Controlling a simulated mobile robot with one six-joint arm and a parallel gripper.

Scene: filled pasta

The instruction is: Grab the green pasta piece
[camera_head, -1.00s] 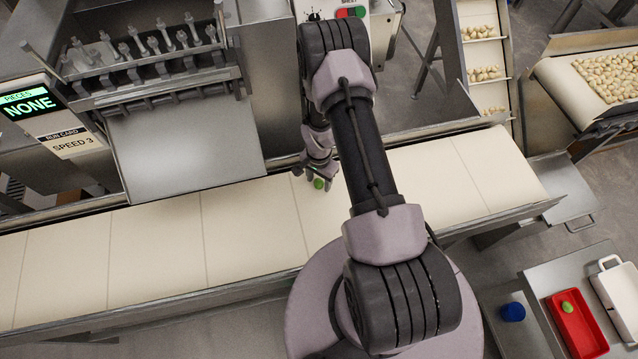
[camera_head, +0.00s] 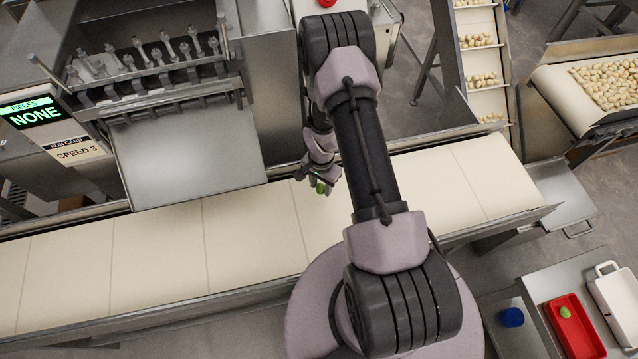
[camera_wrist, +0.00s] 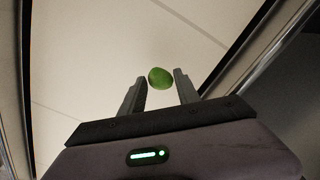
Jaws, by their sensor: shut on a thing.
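A green pasta piece (camera_wrist: 160,78) sits between the fingertips of my gripper (camera_wrist: 161,82) in the wrist view. My gripper is shut on it, with a finger on each side. In the head view the same green piece (camera_head: 320,188) shows at the tip of my gripper (camera_head: 318,184), over the cream conveyor belt (camera_head: 250,225). I cannot tell exactly how high it is above the belt. A second green piece (camera_head: 565,312) lies in a red tray (camera_head: 580,340) at the lower right.
A steel machine with a chute (camera_head: 185,160) stands behind the belt at left. A sign (camera_head: 30,112) reads "NONE". A blue object (camera_head: 511,317) and a white tray (camera_head: 612,300) flank the red tray. The belt is bare elsewhere in view.

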